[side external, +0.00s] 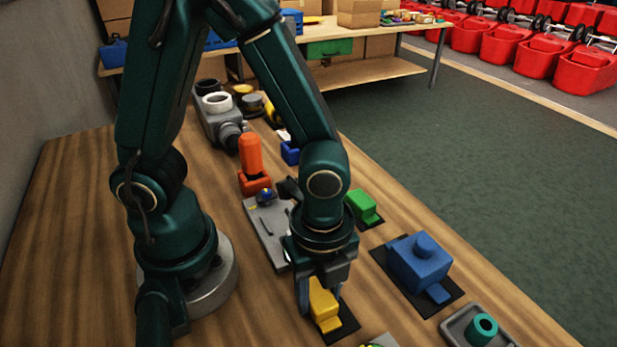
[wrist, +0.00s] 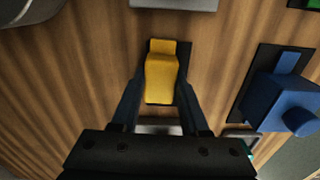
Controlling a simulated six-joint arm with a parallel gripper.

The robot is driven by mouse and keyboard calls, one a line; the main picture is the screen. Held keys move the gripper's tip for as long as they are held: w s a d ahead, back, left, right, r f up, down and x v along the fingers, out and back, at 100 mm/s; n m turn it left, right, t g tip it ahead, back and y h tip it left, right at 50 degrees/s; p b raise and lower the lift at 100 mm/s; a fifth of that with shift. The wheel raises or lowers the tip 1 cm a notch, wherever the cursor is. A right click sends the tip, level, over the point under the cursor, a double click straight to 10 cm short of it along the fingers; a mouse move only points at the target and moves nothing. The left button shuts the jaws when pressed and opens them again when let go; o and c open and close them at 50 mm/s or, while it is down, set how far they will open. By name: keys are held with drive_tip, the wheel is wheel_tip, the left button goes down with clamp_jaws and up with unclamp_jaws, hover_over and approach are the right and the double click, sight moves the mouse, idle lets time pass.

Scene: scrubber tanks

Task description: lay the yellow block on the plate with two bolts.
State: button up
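The yellow block (side external: 323,304) stands on a small black mat (side external: 345,322) near the front of the table. It also shows in the middle of the wrist view (wrist: 161,76). My gripper (wrist: 160,80) points down over it, one finger on each side of the block. The fingers look open, with a narrow gap on the left; contact is hard to judge. A grey plate (side external: 262,231) lies behind my gripper, partly hidden by my arm. Small dark marks and a blue-and-yellow piece show on it, but I cannot make out two bolts clearly.
A blue block (side external: 417,265) on a black mat and a green block (side external: 362,207) stand to the right. An orange cylinder piece (side external: 250,157) stands behind the plate. Wood to the left is clear.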

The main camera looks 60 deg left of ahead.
clamp_jaws()
drive_tip(key=shift+r, duration=0.1)
drive_tip(key=shift+r, duration=3.4)
